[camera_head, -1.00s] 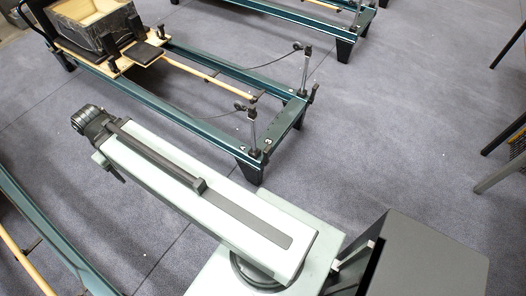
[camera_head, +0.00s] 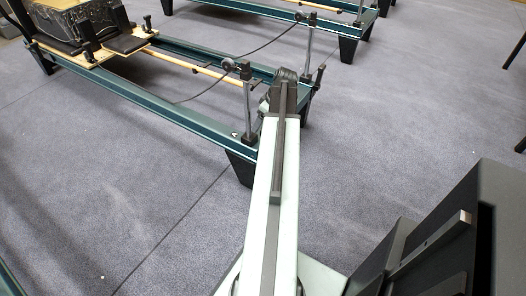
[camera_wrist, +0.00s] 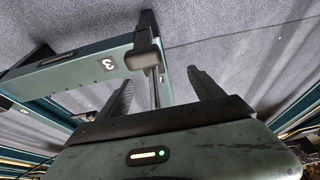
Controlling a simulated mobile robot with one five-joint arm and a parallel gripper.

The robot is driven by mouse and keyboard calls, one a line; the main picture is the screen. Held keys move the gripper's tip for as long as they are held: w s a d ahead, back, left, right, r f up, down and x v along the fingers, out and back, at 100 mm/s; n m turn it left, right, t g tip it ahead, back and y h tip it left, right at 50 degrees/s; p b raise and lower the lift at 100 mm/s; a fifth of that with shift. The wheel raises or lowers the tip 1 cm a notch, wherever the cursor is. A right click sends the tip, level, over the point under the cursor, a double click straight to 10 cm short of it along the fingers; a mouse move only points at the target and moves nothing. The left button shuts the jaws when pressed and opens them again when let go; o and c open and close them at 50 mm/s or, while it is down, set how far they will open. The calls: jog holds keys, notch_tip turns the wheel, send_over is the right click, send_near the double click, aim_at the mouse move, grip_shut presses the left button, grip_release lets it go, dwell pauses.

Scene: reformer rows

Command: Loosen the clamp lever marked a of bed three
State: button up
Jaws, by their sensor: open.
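Bed three's teal frame (camera_wrist: 85,68) carries a white "3" (camera_wrist: 108,64) in the wrist view. A dark clamp piece (camera_wrist: 147,45) sits at its corner with a metal post (camera_wrist: 156,92); I cannot read a letter on it or tell its lever apart. My gripper (camera_wrist: 160,80) is open and empty, and the post shows between its fingers. I cannot tell how far beyond the tips the post is. In the head view, the bed's near post (camera_head: 247,112) stands left of my wrist and the far post (camera_head: 308,62) right of it. My arm hides part of the bed end.
A dark lever (camera_head: 319,76) stands by the far post. A cord (camera_head: 200,92) and a wooden bar (camera_head: 190,64) run along the bed. Another bed (camera_head: 352,30) stands behind. Grey floor (camera_head: 400,130) is clear to the right.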

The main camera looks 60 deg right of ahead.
jog(key=f+b, duration=0.2)
jog(key=d+f+b, duration=0.1)
jog(key=f+b, duration=0.1)
jog(key=f, duration=0.1)
jog(key=d+f+b, duration=0.1)
jog(key=f+b, duration=0.2)
jog(key=shift+d+f, duration=0.1)
jog(key=shift+f, duration=0.05)
jog(key=shift+w+f+b, duration=0.3)
jog(key=shift+f+b, duration=0.1)
jog(key=shift+r, duration=0.1)
grip_shut()
jog(key=shift+a, duration=0.2)
jog(key=shift+w, duration=0.1)
